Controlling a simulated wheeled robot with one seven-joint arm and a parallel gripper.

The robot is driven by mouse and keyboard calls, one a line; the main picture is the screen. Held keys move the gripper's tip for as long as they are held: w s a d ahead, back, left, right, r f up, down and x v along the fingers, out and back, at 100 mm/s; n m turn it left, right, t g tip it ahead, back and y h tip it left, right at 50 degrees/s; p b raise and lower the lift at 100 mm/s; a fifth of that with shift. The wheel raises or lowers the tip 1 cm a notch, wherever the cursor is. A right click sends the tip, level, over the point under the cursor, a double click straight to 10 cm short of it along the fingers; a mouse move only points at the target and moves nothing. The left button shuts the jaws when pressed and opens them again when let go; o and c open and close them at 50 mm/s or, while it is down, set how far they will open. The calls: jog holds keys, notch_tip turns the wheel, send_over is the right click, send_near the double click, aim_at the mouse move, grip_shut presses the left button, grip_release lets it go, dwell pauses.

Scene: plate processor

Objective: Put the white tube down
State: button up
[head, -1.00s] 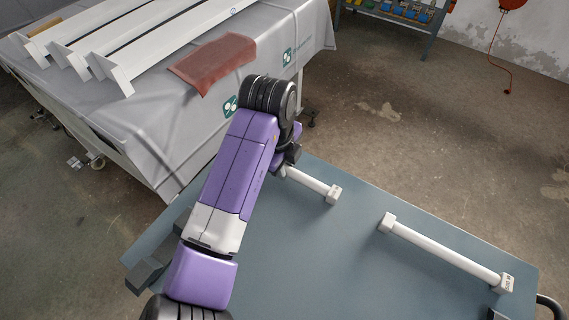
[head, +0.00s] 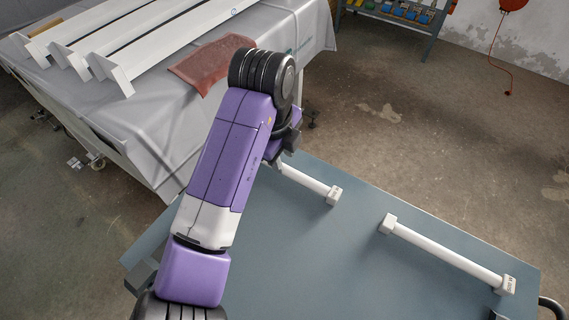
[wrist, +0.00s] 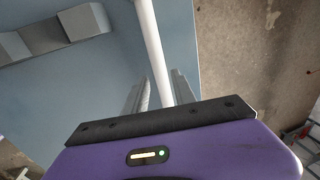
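A white tube (head: 305,182) with a white block at its right end lies on the blue-grey table top (head: 300,250). My arm hides its left part in the head view. In the wrist view the tube (wrist: 152,45) runs from the top edge down between the two grey fingers of my gripper (wrist: 160,88). The fingers stand on either side of it and look parted, with a narrow gap on the left. My arm hides most of the gripper in the head view.
A second white tube (head: 445,249) with block ends lies at the table's right. Grey angled blocks (wrist: 50,30) sit on the table. A cloth-covered table (head: 150,130) with long white beams and a red cloth (head: 212,63) stands behind. The table's middle is clear.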

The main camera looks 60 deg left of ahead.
notch_tip(320, 180, up, 7)
jog(key=s, duration=0.1)
jog(key=shift+d, duration=0.35)
dwell(0.4)
